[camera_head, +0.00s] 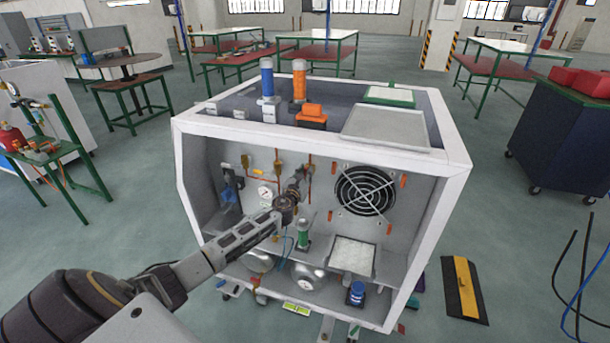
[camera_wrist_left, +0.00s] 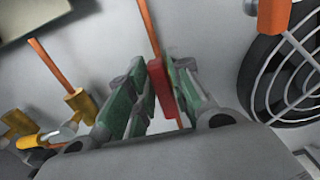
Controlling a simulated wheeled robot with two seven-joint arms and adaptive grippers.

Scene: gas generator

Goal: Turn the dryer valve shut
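The dryer is a white open-fronted cabinet (camera_head: 330,135) with pipes and valves on its inner back wall. My left arm reaches into it from the lower left. My left gripper (camera_head: 297,188) is at the back wall, between a round gauge (camera_head: 265,192) and a fan. In the left wrist view, the green-padded fingers (camera_wrist_left: 158,92) stand close on both sides of a red valve handle (camera_wrist_left: 158,84), apparently touching it. The handle sits upright in line with an orange pipe (camera_wrist_left: 148,25). In the head view my gripper hides this handle. My right gripper is not in view.
The black fan (camera_head: 364,191) is right of my gripper; it also shows in the wrist view (camera_wrist_left: 285,75). Brass fittings (camera_wrist_left: 80,102) are at left in the wrist view. A green-and-white cylinder (camera_head: 303,232) stands below my gripper. The cabinet's side walls bound the space.

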